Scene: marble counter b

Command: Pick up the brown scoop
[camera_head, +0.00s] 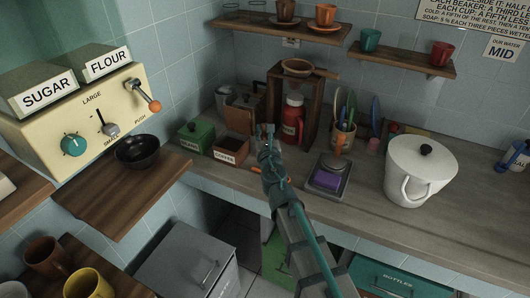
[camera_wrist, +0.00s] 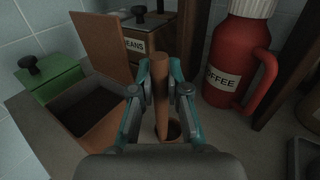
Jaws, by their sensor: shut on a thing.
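The brown scoop (camera_wrist: 160,75) stands upright between the fingers of my gripper (camera_wrist: 160,90) in the wrist view. The fingers are shut on its long handle, and its small round cup (camera_wrist: 174,129) shows low, close to the counter. I cannot tell whether the cup touches the counter. In the head view my gripper (camera_head: 265,132) is over the counter, just right of the open brown coffee box (camera_head: 232,157). The scoop is not clearly visible there.
The coffee box also shows left of my gripper in the wrist view (camera_wrist: 117,130), its lid raised. A green box (camera_head: 193,143) stands left of it. A red coffee flask (camera_head: 293,118) stands behind right, beside a wooden stand (camera_head: 312,112). A scale (camera_head: 328,180) is to the right.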

